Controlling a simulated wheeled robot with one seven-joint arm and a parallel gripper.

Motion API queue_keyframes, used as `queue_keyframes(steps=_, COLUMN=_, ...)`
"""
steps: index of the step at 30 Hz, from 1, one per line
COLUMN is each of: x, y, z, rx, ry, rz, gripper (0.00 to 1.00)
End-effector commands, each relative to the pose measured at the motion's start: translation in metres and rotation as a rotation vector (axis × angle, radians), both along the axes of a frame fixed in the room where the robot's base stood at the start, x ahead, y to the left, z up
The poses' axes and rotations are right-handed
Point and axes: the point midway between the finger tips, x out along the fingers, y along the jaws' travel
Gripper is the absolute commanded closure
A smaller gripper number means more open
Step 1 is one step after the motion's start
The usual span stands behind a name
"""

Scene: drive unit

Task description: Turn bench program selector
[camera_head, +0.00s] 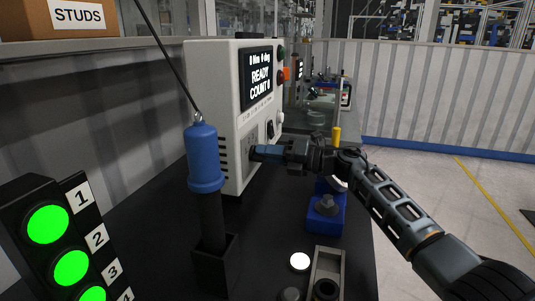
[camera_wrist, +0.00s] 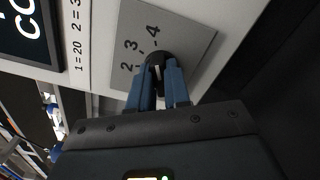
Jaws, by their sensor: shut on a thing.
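The bench program selector is a dark round knob (camera_wrist: 157,60) on a grey plate (camera_wrist: 190,32) marked 2, 3 and 4 in the wrist view. The plate is on the front of a light grey control box (camera_head: 205,90), whose screen (camera_head: 258,79) reads READY and COUNT. My gripper (camera_wrist: 160,72) is shut on the knob, with one blue finger on each side. In the head view my gripper (camera_head: 257,152) reaches the lower front of the box from the right. The fingers hide part of the knob, and its pointer is not clear.
A blue-topped tool (camera_head: 203,160) hangs from a cable in front of the box, left of my gripper. A lamp panel (camera_head: 50,235) with green lights stands at the left. A blue fixture (camera_head: 325,212) is below my arm.

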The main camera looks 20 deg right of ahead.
Motion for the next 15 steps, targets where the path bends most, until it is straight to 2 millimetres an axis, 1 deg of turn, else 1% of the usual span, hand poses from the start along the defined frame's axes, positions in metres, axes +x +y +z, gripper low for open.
queue_keyframes(steps=1, x=0.0004, y=-0.0013, z=-0.0002, rx=0.002, ry=0.002, rz=-0.003, gripper=0.82)
queue_keyframes(steps=9, x=0.0002, y=-0.0007, z=0.0000, rx=0.001, ry=0.001, rz=-0.002, gripper=0.57)
queue_keyframes(steps=15, x=0.0001, y=-0.0005, z=0.0000, rx=0.000, ry=0.000, rz=-0.001, gripper=0.57)
